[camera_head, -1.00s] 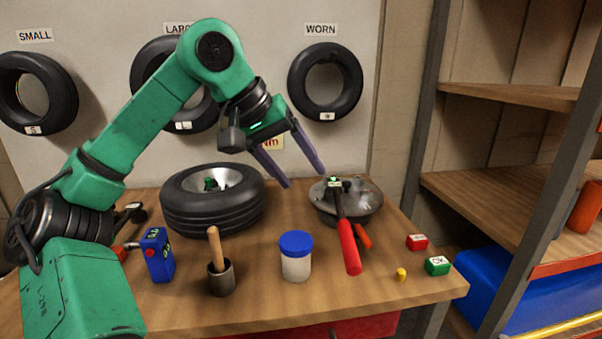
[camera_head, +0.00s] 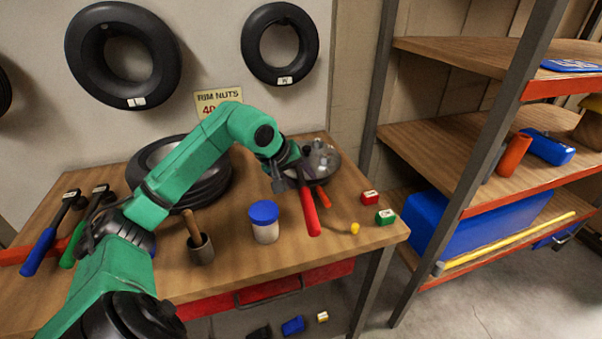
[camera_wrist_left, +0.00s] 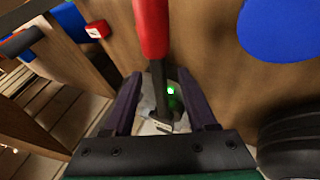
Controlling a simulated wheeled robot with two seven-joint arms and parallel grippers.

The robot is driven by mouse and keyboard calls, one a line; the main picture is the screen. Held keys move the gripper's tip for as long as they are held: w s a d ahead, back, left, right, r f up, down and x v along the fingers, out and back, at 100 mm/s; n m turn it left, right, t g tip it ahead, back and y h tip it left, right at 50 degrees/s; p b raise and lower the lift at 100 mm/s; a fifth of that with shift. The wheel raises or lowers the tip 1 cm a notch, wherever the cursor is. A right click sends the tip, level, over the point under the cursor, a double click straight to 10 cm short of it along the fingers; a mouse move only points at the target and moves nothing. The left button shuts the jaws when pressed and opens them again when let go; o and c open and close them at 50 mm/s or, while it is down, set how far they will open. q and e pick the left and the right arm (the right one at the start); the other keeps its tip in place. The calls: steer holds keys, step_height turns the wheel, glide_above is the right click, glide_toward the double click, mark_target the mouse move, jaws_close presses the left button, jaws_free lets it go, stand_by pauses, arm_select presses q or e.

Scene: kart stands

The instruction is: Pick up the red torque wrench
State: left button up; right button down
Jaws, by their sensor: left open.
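The red torque wrench (camera_head: 310,212) lies on the bench with its red handle toward the front edge and its head end at the grey metal hub (camera_head: 324,158). In the left wrist view its red handle (camera_wrist_left: 151,28) is at the top and its dark shaft runs down between my fingers. My left gripper (camera_head: 308,180) is open and low over the shaft, just behind the red handle. In the left wrist view the open left gripper (camera_wrist_left: 159,78) has one finger on each side of the shaft, apart from it. My right gripper is not in view.
A white jar with a blue lid (camera_head: 264,222) and a cup with a wooden-handled tool (camera_head: 200,247) stand left of the wrench. A tyre (camera_head: 206,190) lies behind. Red (camera_head: 370,197) and green (camera_head: 386,217) boxes sit right. Blue- and green-handled tools lie far left.

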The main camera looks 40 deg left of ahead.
arm_select(q)
steer(key=shift+w+f, duration=0.4)
steer(key=shift+f, duration=0.05)
jaws_close()
steer(key=shift+r, duration=0.1)
stand_by(1.0)
